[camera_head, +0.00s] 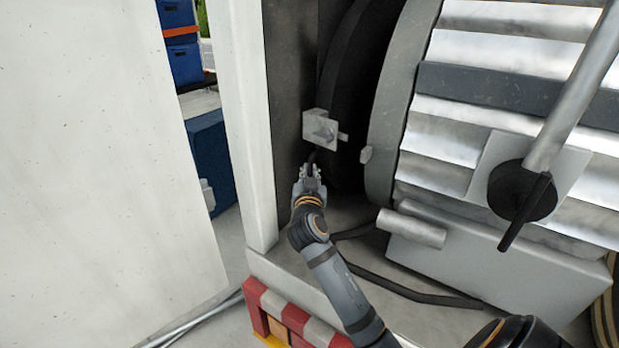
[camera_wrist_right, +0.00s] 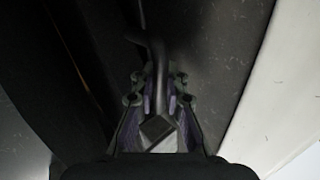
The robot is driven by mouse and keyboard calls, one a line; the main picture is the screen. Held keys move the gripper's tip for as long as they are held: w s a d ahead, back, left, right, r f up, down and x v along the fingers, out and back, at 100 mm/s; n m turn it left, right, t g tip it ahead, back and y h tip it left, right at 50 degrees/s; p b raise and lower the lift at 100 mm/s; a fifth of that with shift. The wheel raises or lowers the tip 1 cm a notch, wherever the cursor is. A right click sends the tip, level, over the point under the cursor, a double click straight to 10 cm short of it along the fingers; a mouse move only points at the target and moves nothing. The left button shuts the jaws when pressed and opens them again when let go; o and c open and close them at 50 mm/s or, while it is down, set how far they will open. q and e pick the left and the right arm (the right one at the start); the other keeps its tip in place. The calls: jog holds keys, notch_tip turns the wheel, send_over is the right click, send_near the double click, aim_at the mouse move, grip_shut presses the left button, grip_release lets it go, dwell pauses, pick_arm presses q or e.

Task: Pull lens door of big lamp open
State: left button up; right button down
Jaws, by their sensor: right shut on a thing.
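The big lamp (camera_head: 470,140) fills the right side of the head view, with a ribbed silver body and a grey front rim (camera_head: 395,110). To its left is a dark upright panel (camera_head: 290,90), apparently the lens door, with a dark round part behind it. A small grey latch plate (camera_head: 318,128) sits on the panel's edge. My right gripper (camera_head: 311,172) is shut on a black bent handle (camera_wrist_right: 156,55) just below the plate. In the right wrist view, both fingers (camera_wrist_right: 158,88) are on either side of the handle. My left gripper is not in view.
A white post (camera_head: 245,120) and large white panel (camera_head: 90,150) stand left of the lamp. A red-and-white striped edge (camera_head: 290,312) and black cable (camera_head: 400,290) lie below. A silver pole (camera_head: 575,95) stands in front. Blue crates (camera_head: 185,60) are behind.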

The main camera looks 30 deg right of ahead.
jog(key=shift+f, duration=0.2)
jog(key=shift+s+d, duration=0.1)
jog(key=shift+s, duration=0.15)
jog(key=c, duration=1.5)
grip_release()
jog(key=shift+s+r, duration=0.1)
jog(key=shift+r, duration=0.05)
jog(key=shift+o, duration=0.7)
jog(key=shift+a, duration=0.2)
jog(key=shift+d, duration=0.1)
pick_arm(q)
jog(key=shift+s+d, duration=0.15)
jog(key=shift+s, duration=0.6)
pick_arm(e)
jog(key=v, duration=0.7)
jog(key=shift+s, duration=0.2)
